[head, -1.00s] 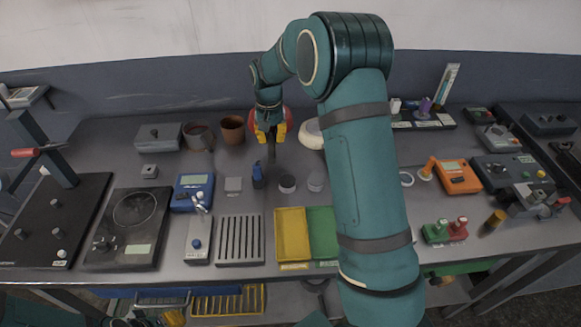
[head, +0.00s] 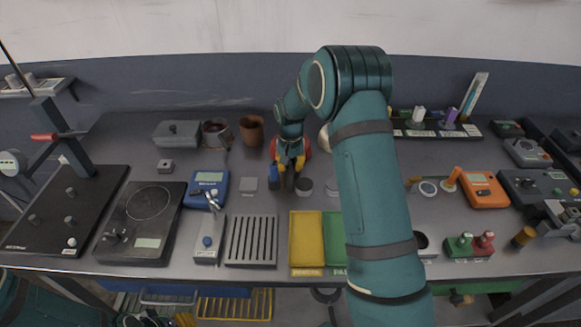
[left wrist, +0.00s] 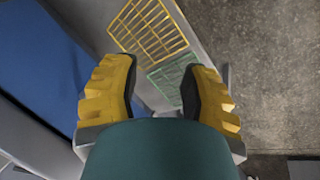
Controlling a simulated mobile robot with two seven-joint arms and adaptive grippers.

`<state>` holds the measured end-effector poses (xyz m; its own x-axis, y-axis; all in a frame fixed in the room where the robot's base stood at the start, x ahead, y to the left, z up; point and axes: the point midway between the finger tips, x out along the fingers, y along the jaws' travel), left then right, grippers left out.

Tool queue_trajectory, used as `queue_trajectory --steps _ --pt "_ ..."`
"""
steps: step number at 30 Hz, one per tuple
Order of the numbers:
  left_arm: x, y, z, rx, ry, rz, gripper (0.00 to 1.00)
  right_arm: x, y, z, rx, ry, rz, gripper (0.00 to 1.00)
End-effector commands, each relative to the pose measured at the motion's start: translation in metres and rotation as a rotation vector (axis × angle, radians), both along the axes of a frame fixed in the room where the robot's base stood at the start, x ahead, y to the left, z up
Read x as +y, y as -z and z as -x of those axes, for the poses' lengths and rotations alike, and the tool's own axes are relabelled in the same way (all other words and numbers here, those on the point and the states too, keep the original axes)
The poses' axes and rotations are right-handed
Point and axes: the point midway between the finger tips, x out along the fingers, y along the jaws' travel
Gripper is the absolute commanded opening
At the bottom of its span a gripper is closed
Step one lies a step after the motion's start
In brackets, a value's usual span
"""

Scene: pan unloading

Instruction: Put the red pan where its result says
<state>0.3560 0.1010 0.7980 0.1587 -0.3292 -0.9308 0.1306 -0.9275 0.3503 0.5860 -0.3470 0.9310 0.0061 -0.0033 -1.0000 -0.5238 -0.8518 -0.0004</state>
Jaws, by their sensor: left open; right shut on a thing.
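The red pan (head: 307,149) shows as a red rim on both sides of my right gripper in the head view; most of it is hidden. My right gripper (head: 290,165) has yellow fingers and is shut on the pan. A dark handle-like part (head: 284,181) points toward the front below the fingers. I cannot tell how high the pan is above the table. A yellow tray (head: 305,240) and a green tray (head: 334,225), partly hidden by my right arm, lie at the front middle, with labels at their front edges. My left gripper (left wrist: 160,92) is open and empty in its wrist view.
A blue bottle-like thing (head: 276,179) and a dark round pot (head: 304,188) stand close to my right gripper. A slotted grey rack (head: 252,240), a scale (head: 141,225) and a brown pot (head: 252,130) stand to the left. A yellow basket (left wrist: 150,28) lies below the left gripper.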

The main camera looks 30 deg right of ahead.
Motion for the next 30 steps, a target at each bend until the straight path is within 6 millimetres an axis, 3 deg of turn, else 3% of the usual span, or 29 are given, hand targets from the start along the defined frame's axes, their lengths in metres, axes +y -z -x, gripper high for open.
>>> queue_trajectory --steps 11,12,13,14,23,30 --pt "0.0 0.002 0.0 0.001 0.0 0.0 0.44 0.0 0.007 -0.001 -0.003 0.0 0.001 0.0" --pt "0.0 0.002 0.001 0.002 0.002 0.0 0.44 0.0 0.007 0.0 -0.001 0.0 0.0 0.28" --pt "0.0 0.002 0.001 0.002 0.001 0.0 0.44 0.0 0.007 0.0 -0.001 -0.001 0.0 0.38" --pt "0.0 0.002 0.001 0.002 0.001 0.0 0.44 0.0 0.007 0.0 -0.001 0.0 0.001 0.41" --pt "0.0 0.001 0.0 0.001 0.0 0.0 0.44 0.0 0.006 0.0 -0.002 -0.001 0.0 0.41" --pt "0.0 -0.003 -0.001 -0.002 -0.002 0.0 0.44 0.0 -0.022 -0.001 -0.006 -0.001 0.001 0.41"
